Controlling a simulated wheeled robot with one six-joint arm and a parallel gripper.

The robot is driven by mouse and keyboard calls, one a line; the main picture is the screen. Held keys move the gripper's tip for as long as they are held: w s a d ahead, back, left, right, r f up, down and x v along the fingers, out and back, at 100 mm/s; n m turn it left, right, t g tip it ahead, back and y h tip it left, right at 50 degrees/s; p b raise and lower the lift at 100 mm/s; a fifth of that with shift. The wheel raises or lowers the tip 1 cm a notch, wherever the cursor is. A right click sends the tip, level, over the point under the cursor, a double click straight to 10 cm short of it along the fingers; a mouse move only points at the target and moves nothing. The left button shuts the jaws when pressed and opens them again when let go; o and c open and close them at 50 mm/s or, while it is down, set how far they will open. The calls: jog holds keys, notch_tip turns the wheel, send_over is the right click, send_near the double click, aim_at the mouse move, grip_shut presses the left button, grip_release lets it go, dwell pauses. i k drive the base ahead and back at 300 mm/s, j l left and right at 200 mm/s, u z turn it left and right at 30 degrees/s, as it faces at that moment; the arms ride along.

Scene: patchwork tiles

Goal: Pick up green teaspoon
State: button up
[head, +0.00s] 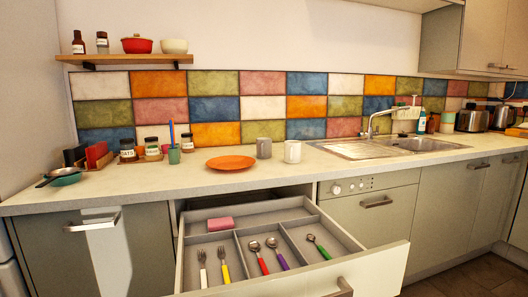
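The green teaspoon (323,250) lies alone in the right compartment of an open grey cutlery drawer (376,268). Its bowl points to the back left and its green handle points to the front right. My gripper is not in view.
A white-handled fork and a yellow-handled fork (223,266) lie in the left compartment; red-handled and purple-handled spoons (277,254) lie in the middle one. A pink block (220,224) is at the drawer's back. The counter (340,168) above holds an orange plate (231,162) and two cups.

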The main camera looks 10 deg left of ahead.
aim_at(311, 236)
jog(key=i+j+u, duration=0.1)
jog(key=i+j, duration=0.45)
jog(key=i+j+u, duration=0.15)
jog(key=i+j, duration=0.35)
jog(key=i, duration=0.25)
